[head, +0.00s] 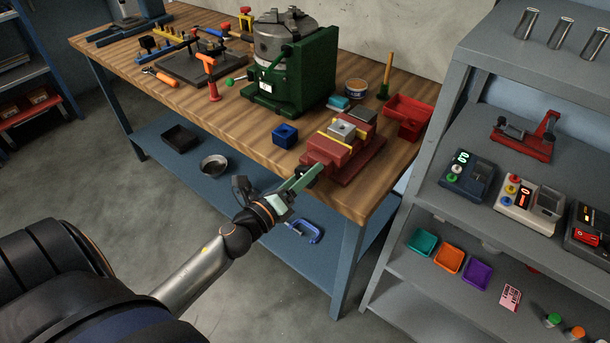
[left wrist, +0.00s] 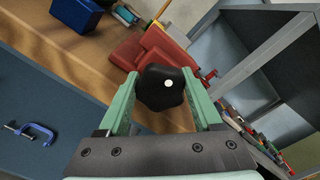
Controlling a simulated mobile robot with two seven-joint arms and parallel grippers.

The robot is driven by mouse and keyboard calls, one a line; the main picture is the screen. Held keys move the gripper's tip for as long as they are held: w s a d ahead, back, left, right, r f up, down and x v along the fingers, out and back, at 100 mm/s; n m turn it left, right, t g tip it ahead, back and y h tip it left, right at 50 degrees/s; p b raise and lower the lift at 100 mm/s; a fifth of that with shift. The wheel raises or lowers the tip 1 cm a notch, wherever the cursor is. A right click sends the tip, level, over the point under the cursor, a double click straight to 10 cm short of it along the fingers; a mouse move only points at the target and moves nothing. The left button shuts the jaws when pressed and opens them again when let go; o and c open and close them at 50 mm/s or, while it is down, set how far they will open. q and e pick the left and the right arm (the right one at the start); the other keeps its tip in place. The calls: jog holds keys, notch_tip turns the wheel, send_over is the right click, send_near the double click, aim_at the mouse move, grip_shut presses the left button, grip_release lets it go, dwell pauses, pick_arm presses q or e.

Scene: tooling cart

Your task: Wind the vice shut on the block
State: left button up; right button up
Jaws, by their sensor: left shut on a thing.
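The red vice (head: 352,160) sits at the right front end of the wooden bench. A light grey metal block (head: 342,130) with a mark on top sits between its yellow-edged jaws; I cannot tell if any gap is left beside it. My left gripper (head: 306,176) reaches the vice's front end. In the left wrist view its two green fingers (left wrist: 161,100) are closed on either side of a black lobed knob (left wrist: 163,86) with a white dot, the vice's handle. In the left wrist view the red vice body (left wrist: 158,50) shows behind the knob. My right gripper is not in view.
A blue block (head: 285,136) stands left of the vice, with a large green machine (head: 305,70) behind. Red bins (head: 408,112) sit behind the vice. A grey shelf (head: 455,215) rises close on the right. A blue clamp (head: 304,231) lies on the lower shelf.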

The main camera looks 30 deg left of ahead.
pick_arm(q)
jog(key=shift+s+f+m, duration=0.1)
jog(key=shift+f+m, duration=0.05)
jog(key=shift+m, duration=0.75)
jog(key=o, duration=1.2)
jog(key=shift+s+a, duration=0.1)
jog(key=shift+o, duration=0.8)
jog(key=s+b, duration=0.4)
jog(key=s, duration=0.8)
jog(key=shift+s+a, duration=0.2)
jog(key=shift+a, duration=0.2)
